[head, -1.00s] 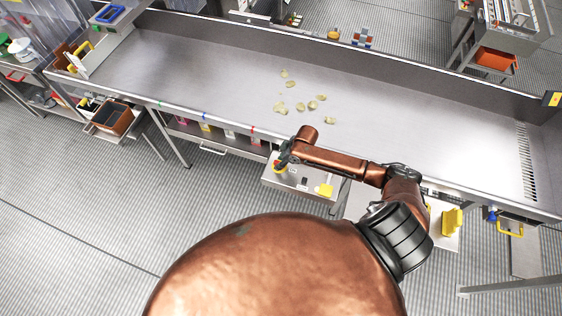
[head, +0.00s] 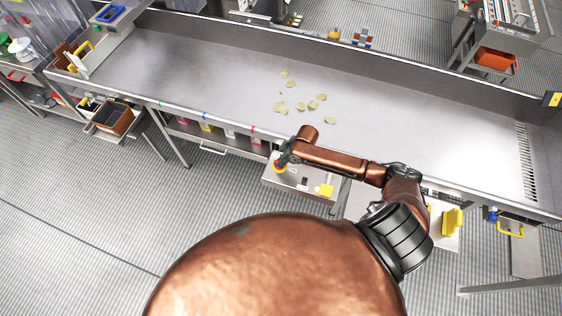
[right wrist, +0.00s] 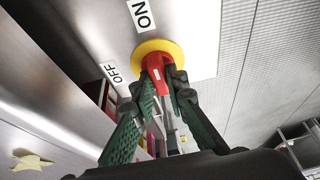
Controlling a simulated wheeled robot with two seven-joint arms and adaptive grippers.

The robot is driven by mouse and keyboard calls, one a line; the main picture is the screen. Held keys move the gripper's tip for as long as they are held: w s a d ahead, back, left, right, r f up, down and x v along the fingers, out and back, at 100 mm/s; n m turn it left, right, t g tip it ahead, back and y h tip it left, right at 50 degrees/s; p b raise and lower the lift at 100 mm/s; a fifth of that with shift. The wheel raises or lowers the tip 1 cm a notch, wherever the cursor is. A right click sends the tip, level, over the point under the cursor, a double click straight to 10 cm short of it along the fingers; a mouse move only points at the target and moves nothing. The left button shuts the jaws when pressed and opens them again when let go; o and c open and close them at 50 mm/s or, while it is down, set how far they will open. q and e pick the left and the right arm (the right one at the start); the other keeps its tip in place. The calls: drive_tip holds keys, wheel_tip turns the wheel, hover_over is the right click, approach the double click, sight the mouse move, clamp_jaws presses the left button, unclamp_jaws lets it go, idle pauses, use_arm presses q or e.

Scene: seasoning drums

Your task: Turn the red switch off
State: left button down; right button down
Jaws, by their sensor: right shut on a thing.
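The red switch (right wrist: 153,64) sits on a round yellow base on a grey panel in the right wrist view. My right gripper (right wrist: 163,78) is shut on the red switch, with a green-padded finger on each side. The fingers hide part of the switch, and I cannot tell exactly which label it points to. In the head view, my right gripper (head: 284,160) is at the switch box (head: 297,179), below the table's front edge. My left gripper is not in view.
A long metal trough table (head: 200,62) with several pale chips (head: 301,107) runs behind the box. A yellow block (head: 325,190) is on the box's right part. Shelves with bins (head: 112,118) stand at the left. The floor in front is clear.

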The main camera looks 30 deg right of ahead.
drive_tip(key=shift+w+d+n, duration=0.1)
drive_tip(key=shift+d+n, duration=0.1)
drive_tip(key=shift+n, duration=0.1)
drive_tip(key=n+g+b, duration=0.1)
drive_tip(key=n, duration=0.2)
drive_tip(key=shift+w+y, duration=0.15)
drive_tip(key=shift+y, duration=0.25)
drive_tip(key=n+g+b, duration=0.1)
drive_tip(key=n+b, duration=0.1)
drive_tip(key=n, duration=0.1)
drive_tip(key=shift+w+n, duration=0.1)
drive_tip(key=shift+n, duration=0.2)
drive_tip(key=n+g+b, duration=0.2)
drive_tip(key=n+b, duration=0.2)
drive_tip(key=n, duration=0.1)
drive_tip(key=shift+w, duration=0.1)
drive_tip(key=n+g+b, duration=0.1)
drive_tip(key=n+b, duration=0.1)
drive_tip(key=n, duration=0.1)
drive_tip(key=shift+w+n+g, duration=0.1)
drive_tip(key=shift+n+g, duration=0.2)
drive_tip(key=shift+r+n+g+b, duration=0.1)
drive_tip(key=shift+n+g+b, duration=0.2)
drive_tip(key=shift+n+b, duration=0.45)
drive_tip(key=shift+n, duration=0.35)
drive_tip(key=c, duration=1.9)
unclamp_jaws()
drive_tip(key=shift+a, duration=0.1)
drive_tip(key=shift+c, duration=0.2)
